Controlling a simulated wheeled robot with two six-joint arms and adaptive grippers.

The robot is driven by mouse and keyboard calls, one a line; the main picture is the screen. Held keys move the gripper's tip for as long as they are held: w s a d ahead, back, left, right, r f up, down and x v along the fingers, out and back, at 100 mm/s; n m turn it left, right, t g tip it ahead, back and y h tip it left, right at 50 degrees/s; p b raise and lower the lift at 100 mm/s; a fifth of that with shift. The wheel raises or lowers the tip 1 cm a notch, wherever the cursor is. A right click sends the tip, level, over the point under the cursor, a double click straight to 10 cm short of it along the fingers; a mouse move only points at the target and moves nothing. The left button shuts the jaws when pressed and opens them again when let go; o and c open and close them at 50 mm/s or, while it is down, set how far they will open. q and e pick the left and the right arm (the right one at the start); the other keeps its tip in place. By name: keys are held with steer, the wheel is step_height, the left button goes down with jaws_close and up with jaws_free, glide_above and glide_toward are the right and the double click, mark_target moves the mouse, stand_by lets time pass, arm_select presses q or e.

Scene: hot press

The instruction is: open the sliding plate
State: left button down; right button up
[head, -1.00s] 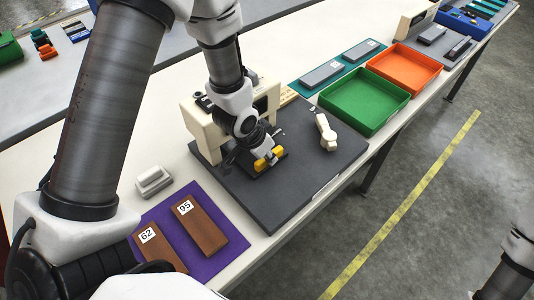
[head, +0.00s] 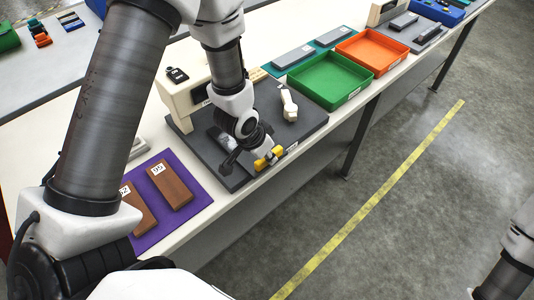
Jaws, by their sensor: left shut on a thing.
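The cream hot press (head: 180,98) stands on a dark grey base board (head: 305,122). My left gripper (head: 262,158) is in front of the press, low over the front edge of the board. It is shut on the yellow handle (head: 272,155) of the sliding plate. The sliding plate (head: 222,140) shows partly as a dark metallic strip between the press and my gripper; my gripper and wrist hide much of it. A piece of my right arm shows at the lower right, but its gripper is outside the view.
A white lever-like part (head: 289,104) stands on the board to the right. A green tray (head: 330,80) and an orange tray (head: 371,54) are farther right. A purple mat (head: 196,203) with brown blocks lies at the left. The floor in front is clear.

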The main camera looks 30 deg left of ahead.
arm_select(q)
steer(key=shift+s+f, duration=0.15)
steer(key=c, duration=1.1)
jaws_free()
steer(key=shift+d, duration=0.1)
steer(key=shift+w+d, duration=0.2)
steer(key=shift+d, duration=0.1)
steer(key=shift+a+r, duration=0.1)
steer(key=shift+r, duration=0.1)
steer(key=v, duration=1.1)
steer(key=shift+r, duration=0.35)
arm_select(e)
steer(key=shift+d, duration=0.15)
arm_select(q)
steer(key=shift+s, duration=0.1)
